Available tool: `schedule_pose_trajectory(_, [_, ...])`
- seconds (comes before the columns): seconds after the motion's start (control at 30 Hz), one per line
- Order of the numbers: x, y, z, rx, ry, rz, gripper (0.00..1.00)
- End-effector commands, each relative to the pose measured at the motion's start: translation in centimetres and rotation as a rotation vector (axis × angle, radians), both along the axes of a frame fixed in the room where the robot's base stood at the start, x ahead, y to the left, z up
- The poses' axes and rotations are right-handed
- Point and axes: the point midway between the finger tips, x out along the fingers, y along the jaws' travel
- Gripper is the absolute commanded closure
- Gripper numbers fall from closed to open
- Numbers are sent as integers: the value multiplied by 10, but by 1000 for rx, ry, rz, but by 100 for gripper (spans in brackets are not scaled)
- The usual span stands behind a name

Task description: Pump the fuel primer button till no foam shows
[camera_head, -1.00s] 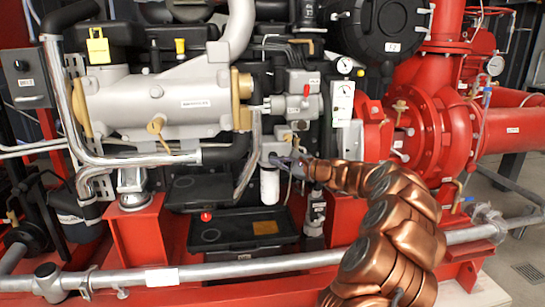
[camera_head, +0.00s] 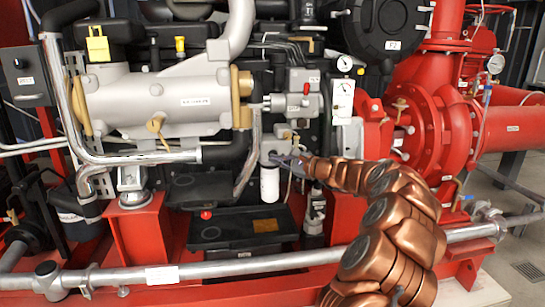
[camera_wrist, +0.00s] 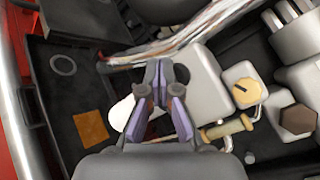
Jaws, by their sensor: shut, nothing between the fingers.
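My gripper (camera_head: 281,158) is at the grey filter head (camera_head: 270,148) above the white filter cylinder (camera_head: 269,184). In the wrist view my gripper's dark and purple fingers (camera_wrist: 160,70) are shut with nothing between them. They lie over or against the grey housing (camera_wrist: 200,85); contact is unclear. The white cylinder (camera_wrist: 121,112) shows partly to their left. A tan round cap (camera_wrist: 245,92) on a pale block and a brass fitting (camera_wrist: 228,130) are to their right. I cannot tell which part is the primer button; the fingers may hide it. I see no clear foam.
A silver pipe (camera_wrist: 165,48) passes close beyond the fingers. A black tray (camera_head: 243,225) lies below left. A long grey pipe (camera_head: 300,258) crosses the front low down. The red pump casing (camera_head: 430,120) stands to the right of my arm.

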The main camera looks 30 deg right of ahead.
Motion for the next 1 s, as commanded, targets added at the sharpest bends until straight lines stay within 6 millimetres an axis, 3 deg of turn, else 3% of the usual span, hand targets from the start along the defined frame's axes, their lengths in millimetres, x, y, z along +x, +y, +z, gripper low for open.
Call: schedule_pose_trajectory(1.0, [7, -3, 0, 0, 1, 1, 100])
